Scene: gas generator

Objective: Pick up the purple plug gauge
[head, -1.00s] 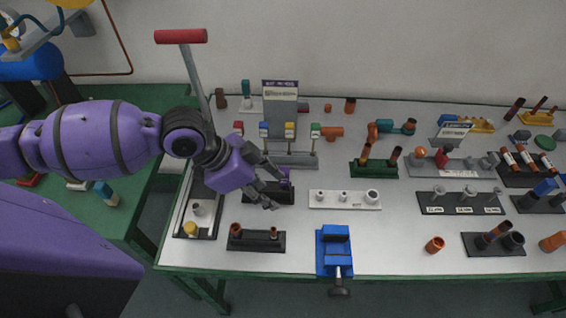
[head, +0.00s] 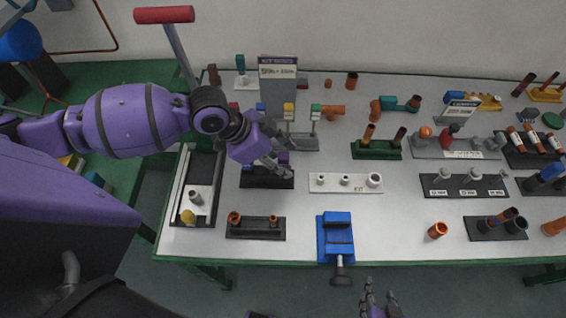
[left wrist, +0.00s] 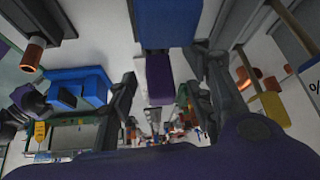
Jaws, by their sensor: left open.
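The purple plug gauge (head: 283,157) stands at the black holder (head: 258,180) on the left part of the table, partly hidden by my left gripper. My left gripper (head: 286,174) is open and low over this holder, its fingers right at the gauge. In the left wrist view a purple block (left wrist: 159,80), which looks like the gauge, shows between the two open fingers (left wrist: 170,92). Whether a finger touches it cannot be told. My right gripper (head: 381,293) is at the bottom edge of the head view, its fingers apart, away from the gauge.
A white holder with pale gauges (head: 346,184) stands right of the black holder. A black holder with brown pieces (head: 256,228) and a blue vise (head: 337,236) are nearer the front edge. A stand with coloured blocks (head: 292,140) is behind.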

